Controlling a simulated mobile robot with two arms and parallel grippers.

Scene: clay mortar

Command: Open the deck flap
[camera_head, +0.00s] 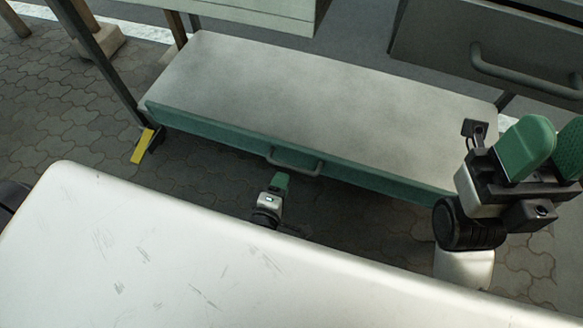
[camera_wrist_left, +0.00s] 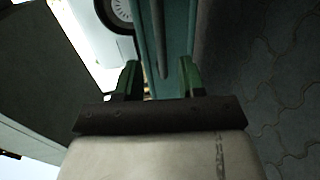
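The wide grey panel (camera_head: 300,85) with a green front face (camera_head: 220,130) appears to be the deck flap; it lies flat. A bar handle (camera_head: 295,163) sits on the green face. My left gripper (camera_head: 281,181) is just below the handle. In the left wrist view my left gripper (camera_wrist_left: 159,80) has its green fingers apart, with the handle bar (camera_wrist_left: 160,40) ahead and between them in the picture; contact is not visible. My right gripper (camera_head: 550,150) is at the right, pads up, away from the flap, with its two green pads apart and nothing seen between them.
A scratched white surface (camera_head: 150,240) fills the foreground and hides most of my left arm. A grey panel with another handle (camera_head: 530,82) is at the upper right. A post with a yellow piece (camera_head: 142,146) stands at the left. A round dial (camera_wrist_left: 120,10) shows in the wrist view.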

